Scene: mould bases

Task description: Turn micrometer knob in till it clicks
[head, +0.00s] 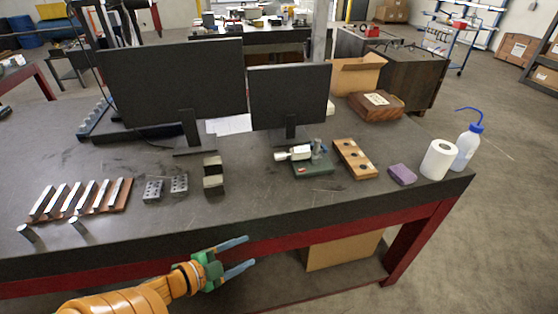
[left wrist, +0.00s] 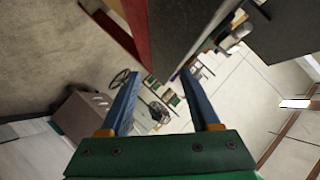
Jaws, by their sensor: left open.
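The micrometer (head: 298,153) rests on a small green base (head: 312,168) on the workbench, in front of the smaller monitor in the head view. Its light, silvery barrel points to the left. The knob's fine detail is too small to tell. My left gripper (head: 243,253) is open and empty in front of the bench's front edge, below and to the left of the micrometer. In the left wrist view its two blue fingers (left wrist: 166,97) are spread with nothing between them. The micrometer cannot be made out in that view. My right gripper is not seen.
A wooden block with holes (head: 355,158) stands just right of the green base. A purple sponge (head: 402,174), paper roll (head: 438,160) and wash bottle (head: 467,146) are farther right. A dark block (head: 213,175) and metal blocks lie left. Two monitors (head: 172,82) stand behind. The bench front is clear.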

